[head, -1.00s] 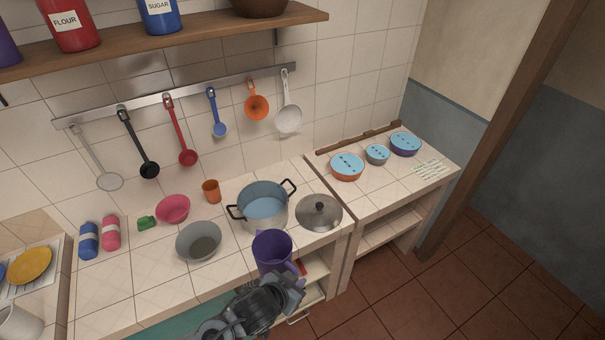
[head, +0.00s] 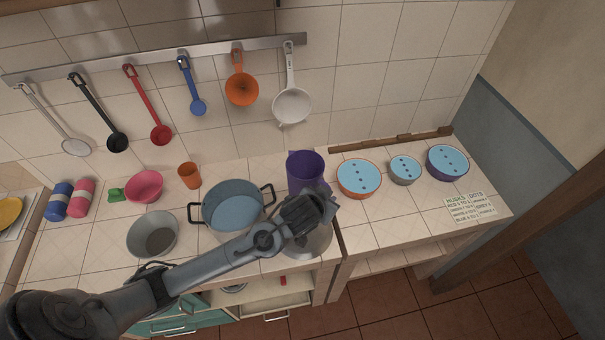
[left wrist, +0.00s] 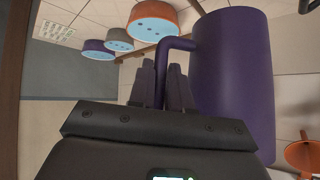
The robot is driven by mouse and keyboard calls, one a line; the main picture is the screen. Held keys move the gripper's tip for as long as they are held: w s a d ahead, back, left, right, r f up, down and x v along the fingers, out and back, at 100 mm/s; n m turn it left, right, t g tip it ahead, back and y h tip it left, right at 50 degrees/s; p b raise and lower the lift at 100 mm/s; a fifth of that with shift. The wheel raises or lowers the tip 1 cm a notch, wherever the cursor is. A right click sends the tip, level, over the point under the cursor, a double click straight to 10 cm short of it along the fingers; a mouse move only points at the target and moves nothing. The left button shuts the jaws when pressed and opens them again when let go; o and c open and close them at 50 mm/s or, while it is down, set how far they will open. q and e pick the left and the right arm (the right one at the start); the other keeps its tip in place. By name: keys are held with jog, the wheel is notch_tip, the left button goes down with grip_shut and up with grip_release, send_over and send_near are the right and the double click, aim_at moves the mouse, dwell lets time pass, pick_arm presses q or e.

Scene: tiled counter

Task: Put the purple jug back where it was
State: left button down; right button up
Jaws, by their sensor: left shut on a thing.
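The purple jug (head: 304,170) is at the back of the counter, just right of the grey pot (head: 232,206). My left gripper (head: 318,204) is in front of it and hides its lower part. In the left wrist view the jug (left wrist: 233,85) fills the right side, and the fingers of my left gripper (left wrist: 166,88) are shut on its handle. The head view does not show clearly whether the jug's base touches the counter. My right gripper is in neither view.
The pot lid (head: 308,242) lies partly under my left arm. A grey bowl (head: 153,236) is left of the pot. Utensils hang behind.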

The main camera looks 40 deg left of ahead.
pick_arm(q)
jog(key=w+a+f+n+y+b, duration=0.2)
jog(key=w+a+f+n+b, duration=0.15)
jog(key=w+f+b, duration=0.45)
jog(key=shift+m, duration=0.45)
jog(key=shift+w+a+f+b, duration=0.1)
jog(key=shift+w+a+f, duration=0.6)
jog(key=shift+a+f, duration=1)
jog(key=shift+w+a+f+b, duration=0.15)
jog(key=shift+w+a+f, duration=0.8)
jog(key=shift+a, duration=1.25)
jog(key=shift+w+a+f+b, duration=0.1)
jog(key=shift+w+a+f, duration=0.4)
jog(key=shift+a+f, duration=1.3)
jog(key=shift+a, duration=0.15)
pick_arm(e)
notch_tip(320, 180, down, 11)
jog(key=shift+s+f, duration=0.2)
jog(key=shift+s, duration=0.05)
pick_arm(q)
jog(key=shift+f, duration=0.1)
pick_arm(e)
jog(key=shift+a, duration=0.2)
pick_arm(q)
jog(key=c, duration=1.1)
grip_release()
jog(key=shift+o, duration=0.2)
